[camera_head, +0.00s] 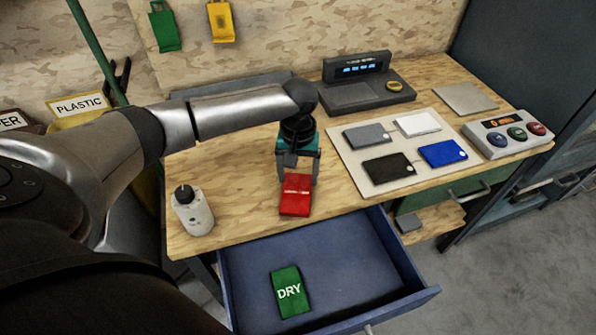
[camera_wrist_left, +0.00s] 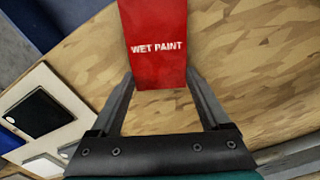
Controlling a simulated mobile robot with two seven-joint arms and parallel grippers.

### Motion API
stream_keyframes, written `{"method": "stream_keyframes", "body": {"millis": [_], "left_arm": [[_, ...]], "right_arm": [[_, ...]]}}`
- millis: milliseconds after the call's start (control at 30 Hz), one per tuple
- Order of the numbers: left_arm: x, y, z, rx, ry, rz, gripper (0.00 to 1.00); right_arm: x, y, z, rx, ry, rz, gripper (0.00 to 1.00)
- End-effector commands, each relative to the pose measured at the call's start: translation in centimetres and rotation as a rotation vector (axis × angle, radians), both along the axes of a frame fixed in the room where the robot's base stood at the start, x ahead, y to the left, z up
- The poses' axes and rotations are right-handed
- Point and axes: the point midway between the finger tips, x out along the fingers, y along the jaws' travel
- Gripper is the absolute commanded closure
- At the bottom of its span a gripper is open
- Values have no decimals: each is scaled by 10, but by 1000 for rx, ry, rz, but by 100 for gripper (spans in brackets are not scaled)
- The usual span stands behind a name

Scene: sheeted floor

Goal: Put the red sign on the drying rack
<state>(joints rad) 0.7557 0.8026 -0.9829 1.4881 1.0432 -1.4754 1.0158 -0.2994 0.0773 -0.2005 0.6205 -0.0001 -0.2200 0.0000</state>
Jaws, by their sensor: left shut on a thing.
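The red sign (camera_head: 296,196), a small red block with white lettering, is near the table's front edge above the open drawer. In the left wrist view the red sign (camera_wrist_left: 156,62) reads "WET PAINT". My left gripper (camera_head: 297,180) is shut on it, with a finger along each side in the left wrist view (camera_wrist_left: 160,88). I cannot tell whether the sign touches the tabletop. My right gripper is not in view. I cannot identify a drying rack for certain; a pale board (camera_head: 347,143) with grey, white, black and blue plates lies right of the gripper.
A blue drawer (camera_head: 350,250) stands open below, holding a green "DRY" sign (camera_head: 289,291). A white knobbed device (camera_head: 193,212) stands at left. A dark display unit (camera_head: 356,66) stands behind, and a button box (camera_head: 508,133) at right. Bare wood lies around the gripper.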

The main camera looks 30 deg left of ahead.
Motion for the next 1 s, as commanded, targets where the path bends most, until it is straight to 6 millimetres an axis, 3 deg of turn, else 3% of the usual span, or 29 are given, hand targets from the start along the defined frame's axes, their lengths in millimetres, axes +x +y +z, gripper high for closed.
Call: {"method": "stream_keyframes", "body": {"millis": [100, 133, 300, 667, 767, 1000], "left_arm": [[0, 0, -3, 0, 0, 0, 82], [0, 0, -3, -1, 0, 0, 19], [0, 0, -3, -1, 0, 0, 0], [0, 0, 6, 0, -1, -1, 0], [1, 0, 22, -1, -3, -1, 0], [1, 0, 80, -1, -4, -2, 0]], "right_arm": [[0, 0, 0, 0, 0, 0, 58], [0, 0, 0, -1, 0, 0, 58], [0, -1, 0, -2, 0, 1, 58], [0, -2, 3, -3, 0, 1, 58], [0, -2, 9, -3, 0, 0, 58], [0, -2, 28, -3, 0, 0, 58]]}}
